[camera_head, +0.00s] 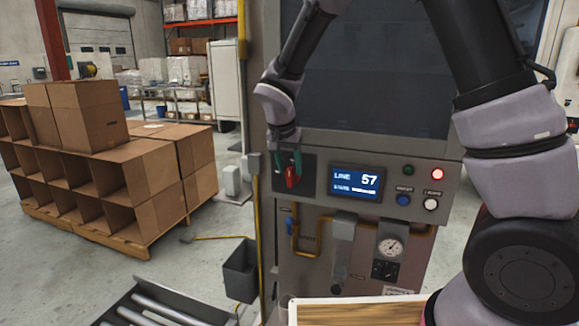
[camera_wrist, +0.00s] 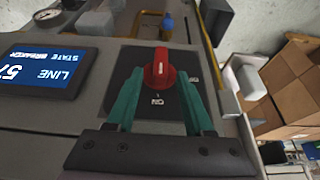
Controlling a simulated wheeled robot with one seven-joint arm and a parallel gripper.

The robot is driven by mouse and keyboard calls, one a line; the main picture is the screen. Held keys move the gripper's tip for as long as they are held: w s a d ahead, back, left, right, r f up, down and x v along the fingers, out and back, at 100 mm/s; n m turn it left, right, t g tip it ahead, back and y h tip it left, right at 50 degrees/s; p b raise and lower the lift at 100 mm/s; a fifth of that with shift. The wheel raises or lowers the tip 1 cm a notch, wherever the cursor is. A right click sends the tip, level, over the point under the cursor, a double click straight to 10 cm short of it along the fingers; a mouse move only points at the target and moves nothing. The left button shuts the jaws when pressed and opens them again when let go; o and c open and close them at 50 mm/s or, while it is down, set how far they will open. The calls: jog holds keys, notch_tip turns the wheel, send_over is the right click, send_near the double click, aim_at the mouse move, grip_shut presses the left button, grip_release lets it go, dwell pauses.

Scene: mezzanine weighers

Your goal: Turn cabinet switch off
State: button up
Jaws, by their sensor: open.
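The cabinet switch is a red rotary knob (camera_head: 292,177) on a dark square plate at the left of the grey cabinet's control panel. In the wrist view the red knob (camera_wrist: 159,68) stands lengthwise in the picture, its white mark in line with an upside-down "ON" label below it. A second label, partly hidden, is at the right. My gripper (camera_head: 288,160) is at the switch, its teal fingers apart. In the wrist view my gripper (camera_wrist: 160,88) has one finger on each side of the knob, with visible gaps; I see no grip on it.
A display (camera_head: 357,182) reading "LINE 57" is right of the switch. A lit red lamp (camera_head: 437,174), a dark green lamp (camera_head: 408,170) and blue and white buttons are further right. A gauge (camera_head: 390,248) and yellow piping lie below. Cardboard boxes (camera_head: 90,115) stand at left.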

aim_at(276, 177)
grip_shut()
jog(key=shift+a, duration=0.1)
jog(key=a+f+n+g+h, duration=0.1)
jog(key=h, duration=0.3)
jog(key=a+n+g+h, duration=0.1)
jog(key=h, duration=0.3)
jog(key=w+a+f+n+g+h, duration=0.1)
jog(key=h, duration=0.3)
jog(key=shift+w+a+f, duration=0.1)
jog(key=shift+a+f, duration=0.1)
jog(key=shift+f, duration=0.1)
jog(key=shift+a+f+n+h, duration=0.1)
jog(key=shift+f+n+h, duration=0.3)
jog(key=shift+h, duration=0.7)
jog(key=shift+f+n+h, duration=0.35)
jog(key=shift+n+h, duration=0.05)
jog(key=shift+h, duration=0.7)
